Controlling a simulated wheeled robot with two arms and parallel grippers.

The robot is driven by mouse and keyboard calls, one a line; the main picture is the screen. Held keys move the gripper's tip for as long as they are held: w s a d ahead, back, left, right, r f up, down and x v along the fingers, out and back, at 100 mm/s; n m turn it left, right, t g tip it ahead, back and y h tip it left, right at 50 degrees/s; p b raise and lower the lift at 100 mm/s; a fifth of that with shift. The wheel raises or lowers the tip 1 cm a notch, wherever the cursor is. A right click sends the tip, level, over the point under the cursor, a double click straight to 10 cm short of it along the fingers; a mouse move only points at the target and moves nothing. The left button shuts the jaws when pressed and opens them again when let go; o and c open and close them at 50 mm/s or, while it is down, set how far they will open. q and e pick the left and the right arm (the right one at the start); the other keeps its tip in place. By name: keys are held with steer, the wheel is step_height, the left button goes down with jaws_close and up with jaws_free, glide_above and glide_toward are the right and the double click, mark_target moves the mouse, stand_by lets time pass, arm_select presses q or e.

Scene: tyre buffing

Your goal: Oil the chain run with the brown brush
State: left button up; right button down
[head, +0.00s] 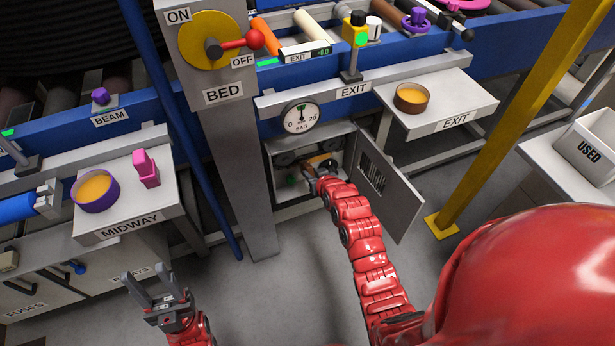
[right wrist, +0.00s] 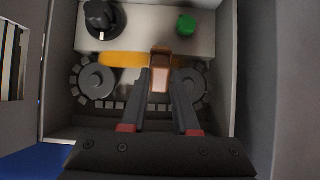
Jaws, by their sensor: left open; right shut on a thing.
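The brown brush (right wrist: 160,68) is between the fingers of my right gripper (right wrist: 162,90), which is shut on it. In the head view my right gripper (head: 317,180) reaches into an open box under the sag dial. My left gripper (head: 157,293) is open and empty above the floor.
The box's door (head: 387,187) hangs open to the right of my right arm. Inside are a black knob (right wrist: 101,18) and a green button (right wrist: 186,25). A brown bowl (head: 411,104) stands on the exit shelf, a purple bowl (head: 96,202) on the midway shelf. A yellow post (head: 500,120) stands right.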

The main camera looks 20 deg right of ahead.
steer(key=shift+w+d+r, duration=0.15)
steer(key=shift+d+r, duration=0.05)
steer(key=shift+d, duration=0.3)
steer(key=shift+a+f+p, duration=0.15)
steer(key=shift+a+p, duration=0.3)
steer(key=shift+a, duration=0.5)
steer(key=a+p, duration=0.2)
steer(key=a, duration=0.1)
steer(key=shift+a, duration=0.4)
steer(key=shift+s, duration=0.2)
